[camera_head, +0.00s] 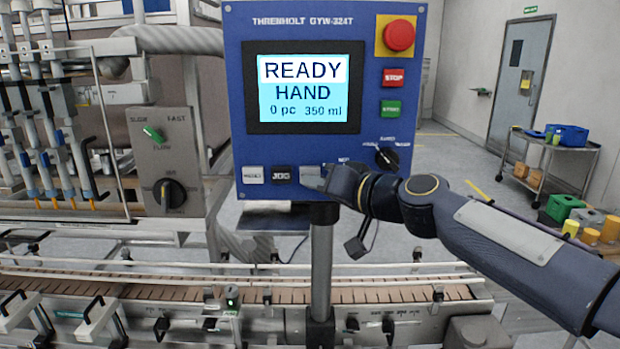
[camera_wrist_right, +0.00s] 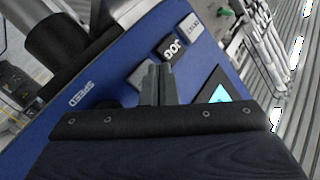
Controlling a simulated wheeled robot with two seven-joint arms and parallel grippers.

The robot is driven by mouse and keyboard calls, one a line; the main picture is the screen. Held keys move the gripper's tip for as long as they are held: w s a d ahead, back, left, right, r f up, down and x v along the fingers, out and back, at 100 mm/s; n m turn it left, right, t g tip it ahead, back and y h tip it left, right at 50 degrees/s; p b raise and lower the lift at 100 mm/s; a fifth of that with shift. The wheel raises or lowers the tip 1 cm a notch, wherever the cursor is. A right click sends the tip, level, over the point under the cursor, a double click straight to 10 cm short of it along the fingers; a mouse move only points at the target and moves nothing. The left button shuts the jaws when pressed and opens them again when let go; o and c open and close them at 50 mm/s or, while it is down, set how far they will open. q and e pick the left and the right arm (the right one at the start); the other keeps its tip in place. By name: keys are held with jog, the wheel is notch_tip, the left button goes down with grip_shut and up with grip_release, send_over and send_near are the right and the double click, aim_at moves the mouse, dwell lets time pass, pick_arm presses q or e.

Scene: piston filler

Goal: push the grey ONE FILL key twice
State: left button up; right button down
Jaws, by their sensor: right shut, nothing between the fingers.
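The grey key (camera_head: 311,171) is in the bottom row of the blue control panel (camera_head: 335,150), right of the black JOG key (camera_head: 282,174) and the white RESET key (camera_head: 253,175). My right gripper (camera_head: 318,184) is shut and empty, with its tips in front of the grey key and partly covering it. No ONE FILL lettering can be read. In the right wrist view the shut fingertips (camera_wrist_right: 157,68) overlap the grey key (camera_wrist_right: 139,77); I cannot tell whether they touch it. The display (camera_head: 304,87) reads READY, HAND, 0 pc, 350 ml. My left gripper is not in view.
A red emergency button (camera_head: 398,35), a red STOP key (camera_head: 393,77), a green key (camera_head: 391,108) and a black rotary knob (camera_head: 387,157) are on the panel's right side. The conveyor (camera_head: 380,294) runs below. Filling nozzles (camera_head: 45,160) stand at the left.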

jog(key=s+b, duration=0.1)
jog(key=s, duration=0.4)
dwell(0.5)
dwell(0.4)
